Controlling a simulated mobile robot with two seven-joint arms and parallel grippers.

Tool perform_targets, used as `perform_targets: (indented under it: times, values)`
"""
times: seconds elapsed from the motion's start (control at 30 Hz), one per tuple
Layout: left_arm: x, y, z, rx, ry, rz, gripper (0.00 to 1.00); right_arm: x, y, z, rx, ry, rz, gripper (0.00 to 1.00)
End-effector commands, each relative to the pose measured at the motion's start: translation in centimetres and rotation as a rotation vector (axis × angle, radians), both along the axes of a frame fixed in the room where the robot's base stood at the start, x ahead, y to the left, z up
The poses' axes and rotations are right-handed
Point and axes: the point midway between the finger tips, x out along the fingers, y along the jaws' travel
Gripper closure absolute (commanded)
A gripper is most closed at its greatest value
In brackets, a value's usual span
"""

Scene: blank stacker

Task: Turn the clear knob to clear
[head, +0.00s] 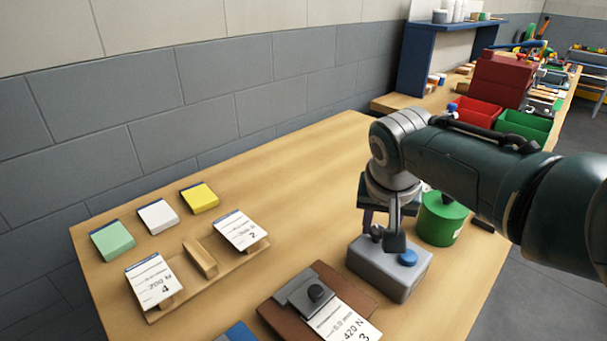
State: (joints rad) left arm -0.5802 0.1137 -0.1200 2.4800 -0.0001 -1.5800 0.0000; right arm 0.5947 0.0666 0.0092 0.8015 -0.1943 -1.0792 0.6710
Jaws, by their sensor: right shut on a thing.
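A grey box (375,272) with a blue button (408,258) on its top stands on the table right of centre. My right gripper (387,238) comes down over the left part of this box. It is shut on a small dark knob (376,232) at the box's top; the fingers hide part of it, and I cannot read which way it points. My left gripper is not in view.
A green canister (442,217) stands close behind the box. A wooden card rack (202,258) and coloured pads (199,197) are on the left. The table's back middle is clear.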

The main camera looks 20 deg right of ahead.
Motion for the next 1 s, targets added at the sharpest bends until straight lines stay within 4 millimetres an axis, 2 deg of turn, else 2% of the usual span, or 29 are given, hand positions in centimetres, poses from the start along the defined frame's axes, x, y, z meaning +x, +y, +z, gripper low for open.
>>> perform_targets:
  times: [0.37,0.6,1.0]
  values:
    - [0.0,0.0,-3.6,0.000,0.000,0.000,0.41,0.4,0.3,-0.5,0.001,-0.003,-0.356,1.00]
    - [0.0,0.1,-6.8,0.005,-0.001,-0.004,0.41,0.6,0.4,-0.7,0.002,-0.003,-0.580,1.00]
    - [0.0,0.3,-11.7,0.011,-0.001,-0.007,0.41,0.7,0.4,-0.5,0.002,-0.001,-0.851,1.00]
